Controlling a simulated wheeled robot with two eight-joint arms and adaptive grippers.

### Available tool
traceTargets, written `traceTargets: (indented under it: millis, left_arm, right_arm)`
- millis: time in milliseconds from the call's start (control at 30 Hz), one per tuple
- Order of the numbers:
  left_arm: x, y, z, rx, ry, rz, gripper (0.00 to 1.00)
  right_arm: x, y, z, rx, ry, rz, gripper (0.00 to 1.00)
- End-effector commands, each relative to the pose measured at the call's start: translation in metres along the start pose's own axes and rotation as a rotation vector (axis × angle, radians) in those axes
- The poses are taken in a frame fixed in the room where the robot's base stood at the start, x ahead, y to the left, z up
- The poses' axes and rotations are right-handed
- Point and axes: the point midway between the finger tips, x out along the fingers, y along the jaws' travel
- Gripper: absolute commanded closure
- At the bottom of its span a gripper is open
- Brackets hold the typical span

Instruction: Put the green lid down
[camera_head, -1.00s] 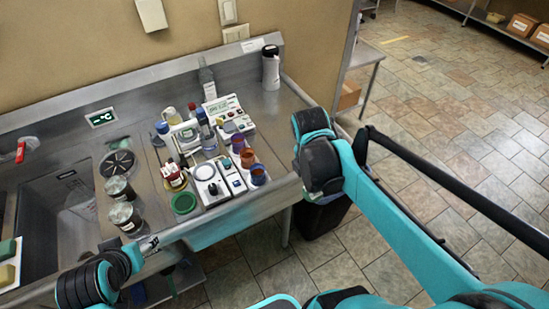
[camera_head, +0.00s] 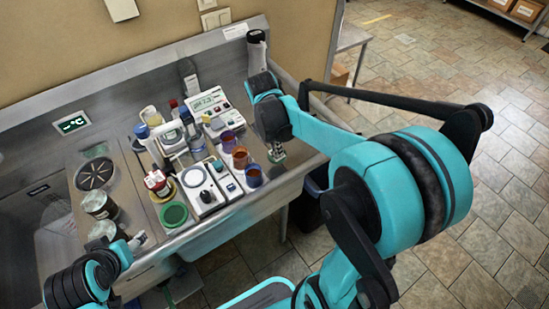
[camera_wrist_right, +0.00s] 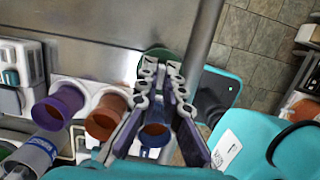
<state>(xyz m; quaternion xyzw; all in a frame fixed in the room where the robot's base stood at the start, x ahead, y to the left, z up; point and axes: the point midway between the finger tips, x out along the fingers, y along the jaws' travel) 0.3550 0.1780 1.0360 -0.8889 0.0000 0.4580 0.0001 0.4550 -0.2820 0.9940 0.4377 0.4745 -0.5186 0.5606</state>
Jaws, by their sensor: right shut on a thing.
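My right gripper (camera_wrist_right: 160,72) is shut on the green lid (camera_wrist_right: 157,54), whose edge shows beyond the fingertips in the right wrist view. In the head view this gripper (camera_head: 277,153) points down near the counter's front edge, right of the coloured cups, and mostly hides the lid. A blue cup (camera_wrist_right: 155,138) shows between and below the fingers in the wrist view. I cannot tell whether the lid touches the counter. My left gripper (camera_head: 138,240) is at the lower left by the front edge; its fingers are too small to read.
A purple cup (camera_head: 229,140) and an orange cup (camera_head: 240,159) stand in a row with the blue cup (camera_head: 254,175). A white scale (camera_head: 197,184) and a green round dish (camera_head: 174,214) are left of them. Bare steel counter (camera_wrist_right: 100,35) lies behind the cups.

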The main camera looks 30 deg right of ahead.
Motion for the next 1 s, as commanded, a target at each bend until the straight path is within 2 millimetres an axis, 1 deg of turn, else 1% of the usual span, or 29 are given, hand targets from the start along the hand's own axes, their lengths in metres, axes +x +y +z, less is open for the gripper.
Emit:
traceTargets:
  millis: [33, 100, 167, 233, 433, 500, 700, 833, 900, 933, 1000]
  left_arm:
    - [0.002, 0.0, 0.002, 0.0, 0.0, 0.0, 0.39]
    - [0.003, 0.0, 0.002, 0.0, 0.0, 0.0, 0.39]
    - [0.004, 0.0, 0.003, 0.0, 0.0, 0.0, 0.39]
    - [0.006, 0.0, 0.004, 0.0, 0.0, 0.0, 0.39]
    - [0.018, 0.0, 0.013, 0.0, 0.0, 0.0, 0.39]
    - [0.019, 0.0, 0.013, 0.0, 0.0, 0.0, 0.39]
    - [0.017, 0.0, 0.012, 0.0, 0.0, 0.0, 0.39]
    - [0.02, 0.0, 0.014, 0.0, 0.0, 0.0, 0.39]
    - [0.019, 0.0, 0.014, 0.0, 0.0, 0.0, 0.39]
    - [0.019, 0.0, 0.014, 0.0, 0.0, 0.0, 0.39]
    - [0.019, 0.0, 0.014, 0.0, 0.0, 0.0, 0.39]
  right_arm:
    - [0.004, 0.005, -0.001, 0.0, 0.0, 0.0, 1.0]
    - [0.006, 0.009, -0.001, 0.0, 0.0, 0.0, 1.0]
    - [0.008, 0.01, -0.001, 0.001, 0.0, -0.001, 1.0]
    - [0.014, 0.01, -0.002, 0.001, 0.0, -0.001, 1.0]
    - [0.044, 0.01, -0.007, 0.001, 0.0, -0.001, 1.0]
    - [0.047, 0.01, -0.008, 0.001, 0.0, -0.001, 1.0]
    - [0.045, 0.009, -0.007, 0.001, 0.0, -0.001, 1.0]
    - [0.049, 0.009, -0.008, 0.001, 0.0, -0.001, 1.0]
    - [0.049, 0.009, -0.008, 0.001, 0.0, -0.001, 0.8]
    - [0.048, 0.009, -0.008, 0.001, 0.0, -0.001, 0.72]
    - [0.048, 0.009, -0.008, 0.001, 0.0, -0.001, 0.72]
